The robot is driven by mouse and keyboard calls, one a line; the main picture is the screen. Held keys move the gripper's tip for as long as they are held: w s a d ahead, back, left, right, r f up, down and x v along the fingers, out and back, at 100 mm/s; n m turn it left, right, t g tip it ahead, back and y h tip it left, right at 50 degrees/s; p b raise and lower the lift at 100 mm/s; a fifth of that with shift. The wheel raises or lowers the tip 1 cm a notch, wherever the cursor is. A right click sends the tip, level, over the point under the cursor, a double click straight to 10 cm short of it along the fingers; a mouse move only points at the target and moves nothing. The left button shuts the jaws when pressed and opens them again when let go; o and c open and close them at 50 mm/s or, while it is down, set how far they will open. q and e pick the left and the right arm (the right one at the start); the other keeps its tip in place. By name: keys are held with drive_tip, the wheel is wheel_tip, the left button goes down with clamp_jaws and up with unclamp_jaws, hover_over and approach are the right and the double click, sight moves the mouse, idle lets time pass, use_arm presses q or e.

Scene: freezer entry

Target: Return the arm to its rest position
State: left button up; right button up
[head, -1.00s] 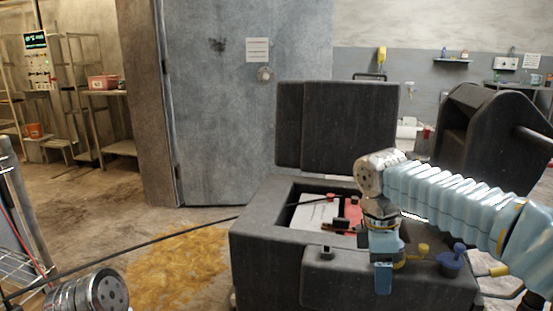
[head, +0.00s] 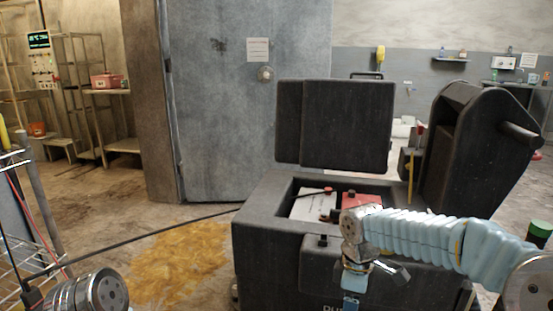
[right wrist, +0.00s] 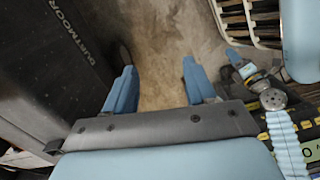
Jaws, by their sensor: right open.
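My right arm (head: 420,235) reaches in from the right in the head view, with its wrist bent down. My right gripper (head: 352,303) hangs in front of the dark chest (head: 262,225), cut by the lower picture edge. In the right wrist view my right gripper (right wrist: 158,72) is open, its two blue fingers apart with only floor between them. The chest's lettered front (right wrist: 75,50) is left of the fingers. My left arm's metal joint (head: 90,292) shows at lower left in the head view. A blue end that appears to be my left gripper (right wrist: 240,65) shows small in the right wrist view.
A wire rack (head: 25,220) stands at left. A grey door (head: 225,130) is behind.

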drive_tip(key=s+a+f+m+y, duration=0.2)
drive_tip(key=a+f+m, duration=0.1)
drive_tip(key=f, duration=0.7)
drive_tip(key=s+a+f+m+y, duration=0.1)
drive_tip(key=s+a+f+m, duration=0.1)
drive_tip(key=f, duration=0.8)
drive_tip(key=s+f+m+t+y, duration=0.1)
drive_tip(key=s+f+m, duration=0.9)
drive_tip(key=s+f, duration=0.4)
drive_tip(key=shift+a, duration=0.3)
